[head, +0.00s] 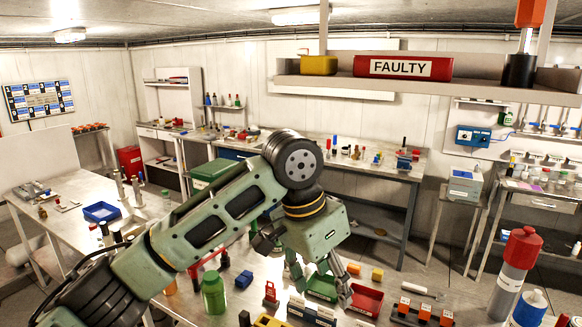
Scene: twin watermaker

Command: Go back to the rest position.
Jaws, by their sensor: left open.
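My left arm comes in from the lower left and bends down at a raised joint. My left gripper (320,282) points down over the front table, open, with its fingers apart. A green tray (322,287) shows between and behind the fingers, and a red tray (367,300) is just right of them. I cannot tell whether the fingers touch either tray. I see nothing held. My right gripper is not in view.
A green bottle (213,293) and a blue block (244,279) stand left of the gripper. A grey cylinder with a red top (515,270) stands at the right. A shelf with a red FAULTY bin (403,67) hangs above. A blue tray (102,212) lies on the left table.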

